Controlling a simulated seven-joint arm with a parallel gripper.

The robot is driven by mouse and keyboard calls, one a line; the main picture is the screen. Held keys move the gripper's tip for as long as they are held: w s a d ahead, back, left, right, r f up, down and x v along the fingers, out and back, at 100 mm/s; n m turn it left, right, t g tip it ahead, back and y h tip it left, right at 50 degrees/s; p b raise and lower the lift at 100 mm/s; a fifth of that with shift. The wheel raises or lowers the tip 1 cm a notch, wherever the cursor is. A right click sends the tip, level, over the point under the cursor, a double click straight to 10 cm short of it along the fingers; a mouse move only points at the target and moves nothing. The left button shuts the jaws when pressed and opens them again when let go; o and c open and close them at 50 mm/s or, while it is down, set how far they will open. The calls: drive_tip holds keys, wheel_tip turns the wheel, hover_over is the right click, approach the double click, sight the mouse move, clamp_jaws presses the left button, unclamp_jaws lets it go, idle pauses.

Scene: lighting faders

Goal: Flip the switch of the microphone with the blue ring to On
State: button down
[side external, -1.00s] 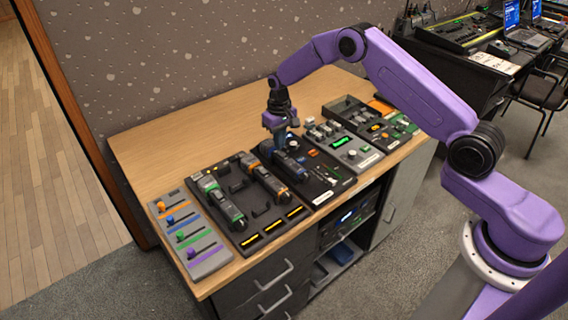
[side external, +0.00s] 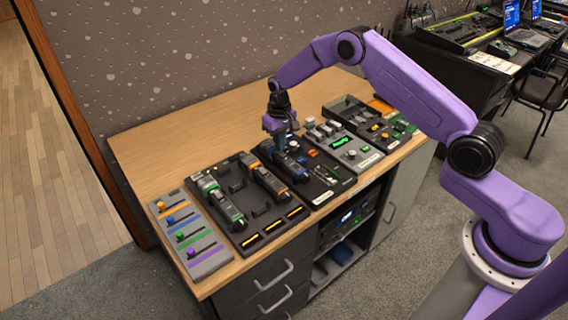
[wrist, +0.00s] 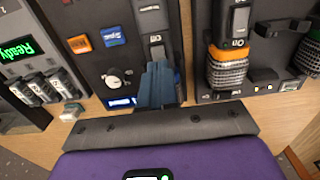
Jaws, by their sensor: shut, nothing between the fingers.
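A dark microphone (side external: 295,167) lies on a black panel (side external: 330,183) in the middle of the row in the side view. Its grey body with an On mark also shows in the wrist view (wrist: 151,18), just beyond my fingertips. My gripper (wrist: 158,66) is shut and empty, its blue-grey fingers pointing down at the head end of this microphone. The fingers hide that end, so I cannot make out its ring or whether they touch it. My gripper (side external: 279,143) is over the same spot in the side view.
A microphone with an orange ring (wrist: 228,54) lies beside it in a neighbouring cradle. One with a green ring (side external: 209,186) lies farther left. A fader board (side external: 188,236) stands at the left end, and a panel with a green display (side external: 340,142) on the right. Bare wood lies behind.

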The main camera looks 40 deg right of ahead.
drive_tip(key=shift+f, duration=0.45)
idle(0.3)
drive_tip(key=shift+r, duration=3.5)
